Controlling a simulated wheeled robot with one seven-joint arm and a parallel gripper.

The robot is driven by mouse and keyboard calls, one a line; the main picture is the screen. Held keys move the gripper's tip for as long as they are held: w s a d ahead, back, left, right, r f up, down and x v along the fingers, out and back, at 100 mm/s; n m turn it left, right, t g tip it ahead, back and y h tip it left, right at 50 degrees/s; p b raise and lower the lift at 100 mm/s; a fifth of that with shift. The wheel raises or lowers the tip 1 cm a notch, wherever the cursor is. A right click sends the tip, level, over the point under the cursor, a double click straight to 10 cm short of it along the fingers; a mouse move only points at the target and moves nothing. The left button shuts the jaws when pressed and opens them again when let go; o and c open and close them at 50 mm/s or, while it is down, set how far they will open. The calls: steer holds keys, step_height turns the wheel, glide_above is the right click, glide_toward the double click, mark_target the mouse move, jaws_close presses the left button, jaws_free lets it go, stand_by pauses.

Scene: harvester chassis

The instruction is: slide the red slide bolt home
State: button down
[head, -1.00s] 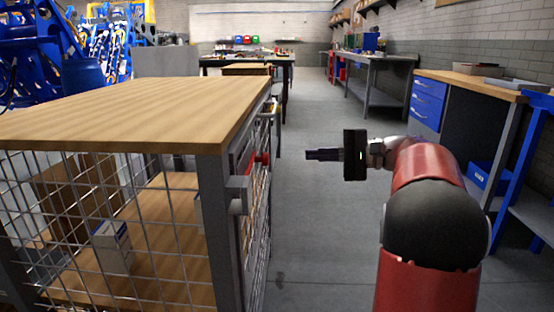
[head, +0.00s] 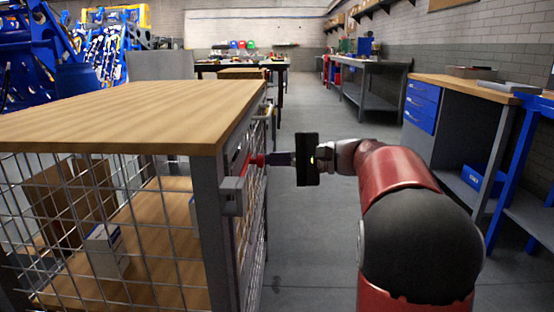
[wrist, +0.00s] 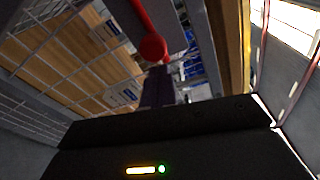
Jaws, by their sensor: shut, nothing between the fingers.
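The red slide bolt (head: 257,160) sits on the side face of the wire-mesh cart, beside a grey bracket (head: 231,195) at the corner post. In the wrist view its round red knob (wrist: 152,47) and red rod (wrist: 138,14) show just beyond my fingers. My gripper (head: 272,159) is shut and empty. Its fingertips are at the knob in the head view, touching or nearly so; I cannot tell which. In the wrist view the fingers (wrist: 158,86) lie just below the knob.
The cart's wooden top (head: 130,110) overhangs above the bolt. Mesh panels (head: 120,230) enclose a lower shelf with boxes. Open floor (head: 310,240) lies right of the cart. A workbench with blue drawers (head: 421,106) stands at the right.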

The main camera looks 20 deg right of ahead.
steer(key=shift+s+r, duration=0.1)
steer(key=shift+s, duration=0.3)
steer(key=shift+s+a, duration=0.1)
steer(key=shift+s+a+b, duration=0.25)
steer(key=shift+s+b, duration=0.1)
steer(key=shift+s, duration=0.5)
steer(key=shift+s+a+b, duration=0.3)
steer(key=shift+s+b, duration=0.1)
steer(key=shift+s, duration=0.45)
steer(key=shift+s+a+b, duration=0.25)
steer(key=shift+s+b, duration=0.1)
steer(key=shift+s, duration=0.5)
